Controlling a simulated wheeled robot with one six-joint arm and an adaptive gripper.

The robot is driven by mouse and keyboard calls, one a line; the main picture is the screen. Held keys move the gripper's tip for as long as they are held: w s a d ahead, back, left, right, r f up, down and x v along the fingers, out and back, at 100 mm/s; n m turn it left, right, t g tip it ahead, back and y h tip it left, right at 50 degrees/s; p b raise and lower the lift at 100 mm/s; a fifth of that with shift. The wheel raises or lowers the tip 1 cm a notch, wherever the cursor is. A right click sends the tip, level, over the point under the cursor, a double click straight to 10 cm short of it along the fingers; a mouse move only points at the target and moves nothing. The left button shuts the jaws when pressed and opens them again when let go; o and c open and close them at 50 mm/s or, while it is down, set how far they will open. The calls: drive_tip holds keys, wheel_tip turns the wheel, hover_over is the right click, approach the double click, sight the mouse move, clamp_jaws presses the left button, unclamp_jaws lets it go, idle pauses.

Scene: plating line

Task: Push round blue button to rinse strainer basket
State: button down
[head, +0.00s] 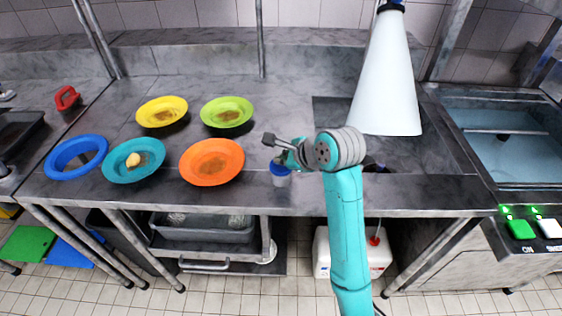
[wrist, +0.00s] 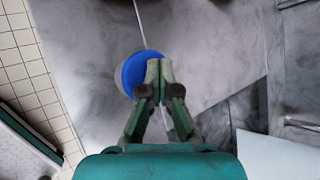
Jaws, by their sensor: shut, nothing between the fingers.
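The round blue button (head: 280,169) tops a short pale base near the front edge of the steel counter. In the wrist view the blue button (wrist: 133,74) shows as a disc, partly covered by my fingers. My gripper (wrist: 159,66) is shut and empty, its fingertips over the right part of the disc. I cannot make out the strainer basket; my arm hides part of the sink area under the white cone.
Orange (head: 212,160), teal (head: 133,160), yellow (head: 162,111) and green (head: 227,112) plates with food stand left of the button. A white cone (head: 388,75) hangs over the sink area. A water basin (head: 510,145) is at the right, with a lit green button (head: 520,229) below.

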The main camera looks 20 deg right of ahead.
idle(0.6)
drive_tip(key=shift+r, duration=1.1)
drive_tip(key=shift+r, duration=0.1)
drive_tip(key=shift+r, duration=2.4)
